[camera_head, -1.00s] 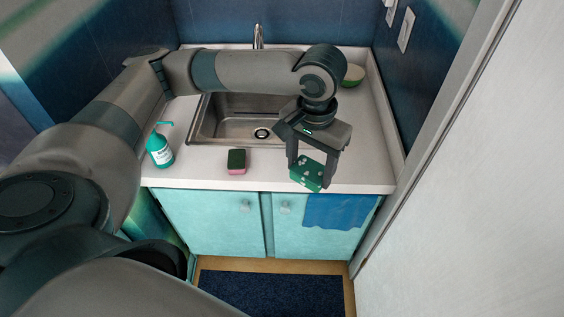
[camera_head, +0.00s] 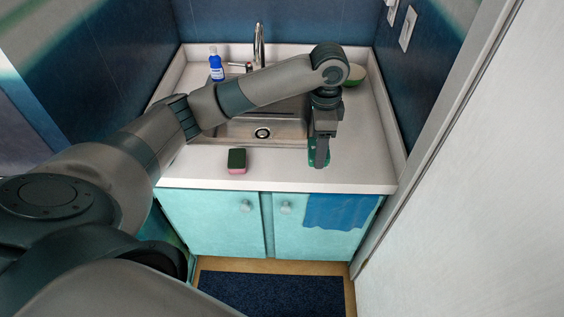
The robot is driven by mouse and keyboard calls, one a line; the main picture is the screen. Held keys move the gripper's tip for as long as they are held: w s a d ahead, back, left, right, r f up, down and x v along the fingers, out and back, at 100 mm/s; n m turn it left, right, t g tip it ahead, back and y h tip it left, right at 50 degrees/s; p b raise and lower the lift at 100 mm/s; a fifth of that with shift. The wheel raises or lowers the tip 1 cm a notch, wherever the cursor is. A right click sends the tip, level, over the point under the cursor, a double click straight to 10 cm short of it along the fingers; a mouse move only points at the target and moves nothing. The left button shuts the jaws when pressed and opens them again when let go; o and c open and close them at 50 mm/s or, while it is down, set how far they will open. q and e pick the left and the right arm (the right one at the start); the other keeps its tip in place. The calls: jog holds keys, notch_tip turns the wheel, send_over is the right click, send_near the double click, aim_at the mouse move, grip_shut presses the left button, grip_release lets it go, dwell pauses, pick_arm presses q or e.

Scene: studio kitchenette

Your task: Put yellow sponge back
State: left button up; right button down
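My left gripper (camera_head: 321,158) hangs down over the counter, right of the sink's front corner, and is seen nearly edge-on. It is shut on a green-faced, block-like sponge (camera_head: 311,156), of which only green edges show beside the fingers. No yellow side is visible, and I cannot tell whether the sponge touches the counter. Another sponge, pink with a dark green top (camera_head: 237,160), lies on the counter in front of the sink. My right gripper is not in view.
The steel sink (camera_head: 262,133) has a tap (camera_head: 259,45) behind it. A blue bottle (camera_head: 216,66) stands back left, a green bowl-like thing (camera_head: 354,75) back right. A blue cloth (camera_head: 338,211) hangs on the cabinet front. The front-right counter is clear.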

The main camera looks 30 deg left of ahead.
pick_arm(q)
jog(key=shift+w+a+f+m, duration=0.1)
jog(key=shift+w+f+m, duration=0.1)
jog(key=shift+m, duration=0.1)
jog(key=p, duration=0.3)
send_over(282, 162)
notch_tip(282, 162, down, 7)
jog(key=shift+r, duration=0.1)
jog(key=shift+f+p, duration=0.75)
jog(key=shift+f, duration=1.35)
jog(key=shift+f, duration=0.15)
